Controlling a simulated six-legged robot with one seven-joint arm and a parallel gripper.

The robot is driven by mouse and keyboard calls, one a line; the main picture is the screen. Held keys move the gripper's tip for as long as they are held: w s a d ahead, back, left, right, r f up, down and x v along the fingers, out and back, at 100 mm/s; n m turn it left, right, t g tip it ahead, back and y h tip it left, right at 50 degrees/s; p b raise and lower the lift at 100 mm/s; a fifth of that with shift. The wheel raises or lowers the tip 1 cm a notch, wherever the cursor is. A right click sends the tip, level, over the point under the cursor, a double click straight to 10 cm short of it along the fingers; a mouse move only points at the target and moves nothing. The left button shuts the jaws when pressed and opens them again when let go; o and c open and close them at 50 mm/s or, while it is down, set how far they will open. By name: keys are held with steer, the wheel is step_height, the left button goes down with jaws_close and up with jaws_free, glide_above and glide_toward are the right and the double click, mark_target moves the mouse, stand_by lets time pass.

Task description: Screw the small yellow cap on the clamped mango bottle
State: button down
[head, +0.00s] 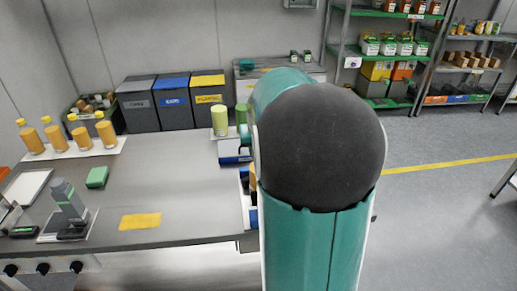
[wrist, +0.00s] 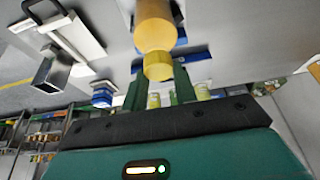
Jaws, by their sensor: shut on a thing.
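In the wrist view the yellow cap (wrist: 158,68) sits between the two green fingers of my gripper (wrist: 157,82), which is shut on it. The orange mango bottle (wrist: 154,25) is directly beyond the cap, in line with it. The cap appears to meet the bottle's neck end; whether a gap remains or the thread is engaged cannot be told. The clamp around the bottle is mostly out of view. In the head view my arm hides my gripper and the cap, and only a sliver of an orange bottle (head: 253,178) shows beside it.
Several capped orange bottles (head: 82,138) stand on a white board at the left of the worktable (head: 185,185). A green sponge (head: 97,177), a yellow cloth (head: 140,221) and a grey device (head: 68,203) lie nearby. Bins (head: 174,100) stand behind. The table's middle is clear.

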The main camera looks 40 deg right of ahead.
steer(key=m+g, duration=0.1)
steer(key=m, duration=0.2)
steer(key=m+h, duration=0.1)
steer(key=m, duration=0.1)
steer(key=shift+a+m+g, duration=0.1)
steer(key=shift+m+g, duration=0.3)
steer(key=m+g, duration=0.1)
steer(key=m, duration=0.1)
steer(key=m+g+h, duration=0.1)
steer(key=m, duration=0.2)
steer(key=shift+m, duration=0.3)
steer(key=c, duration=1)
jaws_free()
steer(key=shift+c, duration=0.2)
steer(key=n+t, duration=0.1)
steer(key=n, duration=0.1)
steer(key=shift+s+n, duration=0.1)
steer(key=shift+n, duration=0.3)
steer(key=n+t, duration=0.1)
steer(key=n, duration=0.3)
steer(key=shift+n+t+y, duration=0.3)
steer(key=shift+t+y, duration=0.1)
steer(key=n+t+y, duration=0.1)
steer(key=n, duration=0.3)
steer(key=shift+n+t+y, duration=0.3)
steer(key=shift+n+y, duration=0.4)
steer(key=shift+n, duration=1)
